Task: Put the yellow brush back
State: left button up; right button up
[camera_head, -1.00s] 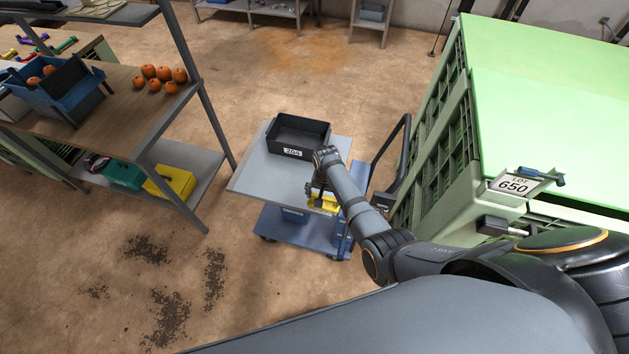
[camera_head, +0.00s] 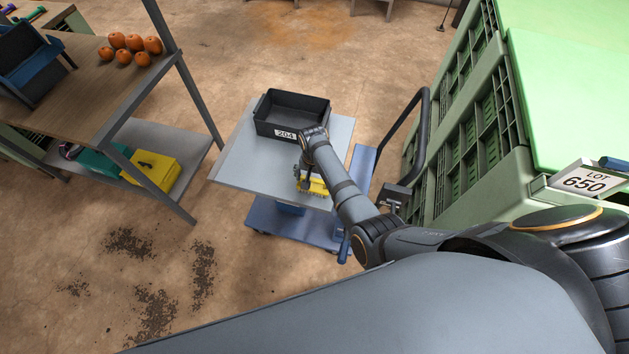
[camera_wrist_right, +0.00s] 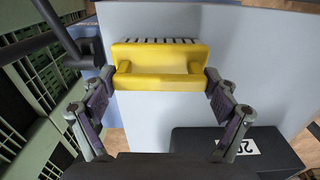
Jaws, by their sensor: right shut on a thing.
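The yellow brush (camera_head: 316,188) is at the front right part of the cart's grey top (camera_head: 239,163). My right gripper (camera_head: 307,179) is shut on it. In the right wrist view the brush (camera_wrist_right: 158,82) lies level between the two fingers of the gripper (camera_wrist_right: 164,76), its handle facing the palm and a row of dark slots along its far side. I cannot tell whether the brush touches the cart top. My left gripper is not in view.
A black bin (camera_head: 264,126) labelled 204 stands on the cart behind the brush. A shelf with pumpkins (camera_head: 137,43) and a yellow box (camera_head: 150,170) stands left. Bare floor lies between.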

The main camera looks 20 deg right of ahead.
jog(key=shift+s+r, duration=0.15)
jog(key=shift+s, duration=0.1)
jog(key=o, duration=0.8)
jog(key=shift+a, duration=0.1)
jog(key=shift+c, duration=0.2)
jog(key=shift+o, duration=1.2)
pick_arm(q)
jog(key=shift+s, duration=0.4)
